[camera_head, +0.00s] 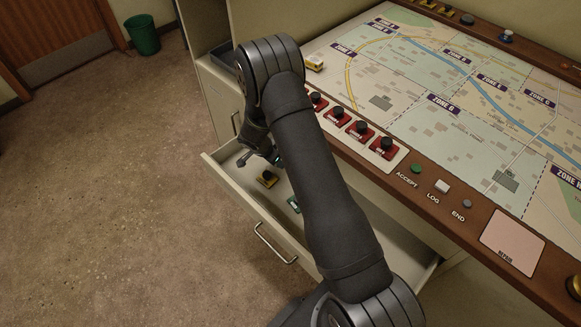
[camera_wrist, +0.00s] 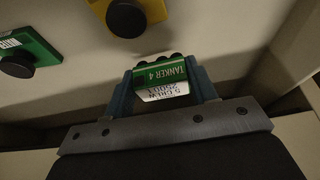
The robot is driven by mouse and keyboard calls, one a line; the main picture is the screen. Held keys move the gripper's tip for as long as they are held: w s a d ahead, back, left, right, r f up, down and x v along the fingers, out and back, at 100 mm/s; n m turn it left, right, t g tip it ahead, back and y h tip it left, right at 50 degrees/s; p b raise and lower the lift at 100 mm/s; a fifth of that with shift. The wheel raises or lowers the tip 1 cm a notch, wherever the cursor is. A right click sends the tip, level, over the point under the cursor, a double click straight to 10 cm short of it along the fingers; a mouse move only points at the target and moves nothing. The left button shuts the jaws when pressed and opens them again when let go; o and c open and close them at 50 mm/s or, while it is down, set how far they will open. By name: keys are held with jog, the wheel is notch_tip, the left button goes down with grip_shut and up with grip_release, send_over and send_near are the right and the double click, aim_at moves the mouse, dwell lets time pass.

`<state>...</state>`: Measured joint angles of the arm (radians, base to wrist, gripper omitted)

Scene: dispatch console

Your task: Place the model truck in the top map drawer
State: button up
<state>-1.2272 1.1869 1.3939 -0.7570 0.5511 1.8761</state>
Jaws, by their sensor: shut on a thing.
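A green model truck (camera_wrist: 160,73) with a white lower part carries the label TANKER 4. My gripper (camera_wrist: 162,84) is shut on it, with one blue-grey finger on each side in the wrist view. The pale drawer (camera_head: 232,193) under the console is pulled open. In the head view my gripper (camera_head: 256,153) is low over the drawer's far left part, and my arm hides much of it. Whether the truck touches the drawer floor, I cannot tell.
A yellow piece with a black knob (camera_head: 267,179) and a green piece (camera_head: 293,205) lie in the drawer. Above it, the map console (camera_head: 430,90) has a row of red pieces with black knobs (camera_head: 359,130) along its edge. A small yellow-white vehicle (camera_head: 314,63) stands on the console.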

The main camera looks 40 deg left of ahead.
jog(key=w+d, duration=0.2)
jog(key=d, duration=0.1)
jog(key=shift+w+d, duration=0.2)
jog(key=shift+w, duration=0.05)
jog(key=f, duration=0.2)
jog(key=d+f, duration=0.1)
jog(key=shift+w+f, duration=0.1)
jog(key=shift+w, duration=0.2)
jog(key=shift+f, duration=0.15)
jog(key=shift+f, duration=0.15)
jog(key=o, duration=1)
jog(key=shift+c, duration=0.2)
jog(key=v, duration=1.2)
